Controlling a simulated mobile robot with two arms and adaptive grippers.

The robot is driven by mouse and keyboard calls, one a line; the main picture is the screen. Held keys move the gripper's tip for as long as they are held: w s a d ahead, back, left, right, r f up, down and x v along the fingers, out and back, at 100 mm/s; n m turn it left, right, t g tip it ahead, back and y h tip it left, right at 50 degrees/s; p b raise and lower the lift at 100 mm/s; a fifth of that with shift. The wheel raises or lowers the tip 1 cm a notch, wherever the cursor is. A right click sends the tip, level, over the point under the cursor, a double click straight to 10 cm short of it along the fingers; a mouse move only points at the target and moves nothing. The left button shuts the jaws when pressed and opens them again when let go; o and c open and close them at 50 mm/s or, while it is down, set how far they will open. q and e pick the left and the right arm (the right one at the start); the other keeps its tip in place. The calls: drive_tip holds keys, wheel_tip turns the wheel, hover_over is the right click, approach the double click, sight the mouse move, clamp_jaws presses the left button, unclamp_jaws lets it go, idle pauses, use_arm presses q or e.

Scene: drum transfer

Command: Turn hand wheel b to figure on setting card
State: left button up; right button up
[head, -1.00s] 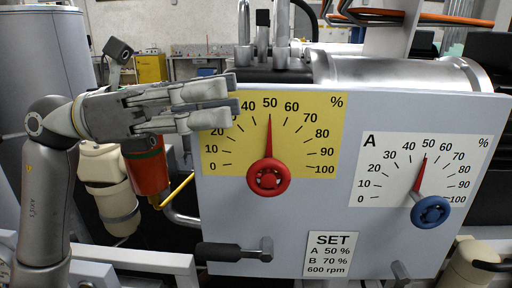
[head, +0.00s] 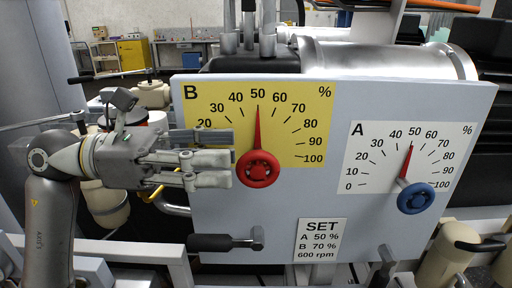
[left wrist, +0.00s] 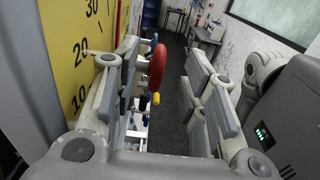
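Hand wheel B (head: 258,169) is red, with a red pointer near 50 on the yellow B dial (head: 312,120). The setting card (head: 320,240) reads A 50 %, B 70 %, 600 rpm. My left gripper (head: 230,158) is at the wheel's left, its fingers pointing right and covering the dial's low figures. In the left wrist view its fingers are apart and empty. The red wheel (left wrist: 157,67) shows there edge-on between them, nearer the left finger; contact cannot be told. My right gripper is not in view.
The blue hand wheel (head: 416,198) sits on the white A dial (head: 375,160), its pointer close to 50. A black-gripped lever (head: 212,243) sticks out left below wheel B. Pale rails run along the front. The panel between the two dials is bare.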

sight(244, 155)
use_arm(q)
drive_tip(key=d+p, duration=0.1)
drive_tip(key=d, duration=0.5)
drive_tip(key=shift+r+p, duration=0.1)
drive_tip(key=shift+p, duration=0.2)
clamp_jaws()
